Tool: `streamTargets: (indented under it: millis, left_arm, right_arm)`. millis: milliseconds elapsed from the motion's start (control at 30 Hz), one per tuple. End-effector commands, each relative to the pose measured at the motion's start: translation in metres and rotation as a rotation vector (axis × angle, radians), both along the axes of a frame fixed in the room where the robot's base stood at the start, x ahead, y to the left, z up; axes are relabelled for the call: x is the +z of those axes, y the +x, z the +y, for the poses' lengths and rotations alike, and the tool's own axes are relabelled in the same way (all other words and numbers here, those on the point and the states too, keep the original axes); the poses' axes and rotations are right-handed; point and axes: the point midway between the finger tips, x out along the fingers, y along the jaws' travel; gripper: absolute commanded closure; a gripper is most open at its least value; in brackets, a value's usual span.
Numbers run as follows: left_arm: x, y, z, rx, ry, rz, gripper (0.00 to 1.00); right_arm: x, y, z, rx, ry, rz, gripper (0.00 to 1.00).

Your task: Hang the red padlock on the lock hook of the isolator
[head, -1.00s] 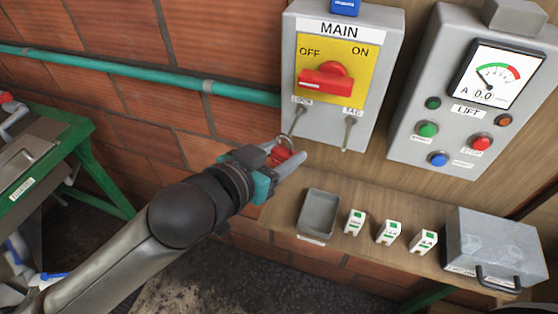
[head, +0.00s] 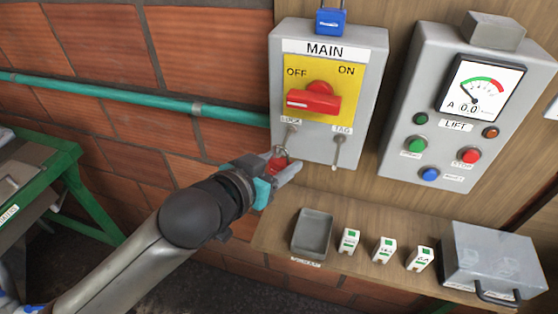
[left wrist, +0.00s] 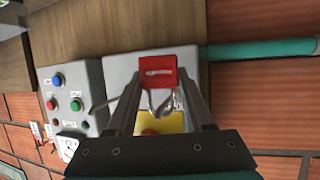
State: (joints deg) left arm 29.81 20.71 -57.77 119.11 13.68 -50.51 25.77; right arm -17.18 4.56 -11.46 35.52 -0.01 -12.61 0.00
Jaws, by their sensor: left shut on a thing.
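The red padlock (head: 277,164) is held in my left gripper (head: 284,174), its steel shackle pointing up. The left wrist view shows the padlock (left wrist: 158,72) between the two fingers (left wrist: 162,92), shackle toward the isolator. The grey isolator box (head: 375,85) is on the wall, its red handle (head: 314,100) lying crosswise on a yellow plate. The lock hook (head: 290,136) hangs under the LOCK label, close above the shackle. I cannot tell whether shackle and hook touch or are threaded. The tag hook (head: 338,152) to its right is empty. My right gripper is not in view.
The grey lift panel (head: 402,120) is to the right. Below, a wooden shelf (head: 275,235) carries a grey tray (head: 314,233), several white blocks (head: 384,250) and a metal box (head: 494,258). A teal pipe (head: 150,101) crosses the brick wall.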

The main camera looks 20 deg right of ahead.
Motion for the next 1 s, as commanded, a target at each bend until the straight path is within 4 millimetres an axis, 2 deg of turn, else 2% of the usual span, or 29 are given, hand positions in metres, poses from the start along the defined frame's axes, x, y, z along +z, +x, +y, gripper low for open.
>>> streamTargets:
  millis: [433, 467, 767, 1000]
  left_arm:
    - [0.0005, 0.0, -0.0001, 0.0, -0.001, -0.002, 1.0]
    - [0.0005, 0.0, -0.0001, 0.0, -0.001, -0.002, 0.46]
    - [0.0002, 0.0, 0.0, 0.0, 0.0, -0.001, 0.13]
    - [-0.0003, -0.0001, 0.0003, 0.0, 0.001, 0.001, 0.13]
  right_arm:
    - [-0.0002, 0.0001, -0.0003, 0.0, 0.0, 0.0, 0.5]
    - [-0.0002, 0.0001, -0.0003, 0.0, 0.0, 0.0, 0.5]
    - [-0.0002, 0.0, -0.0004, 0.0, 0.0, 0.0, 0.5]
    - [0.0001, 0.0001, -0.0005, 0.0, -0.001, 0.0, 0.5]
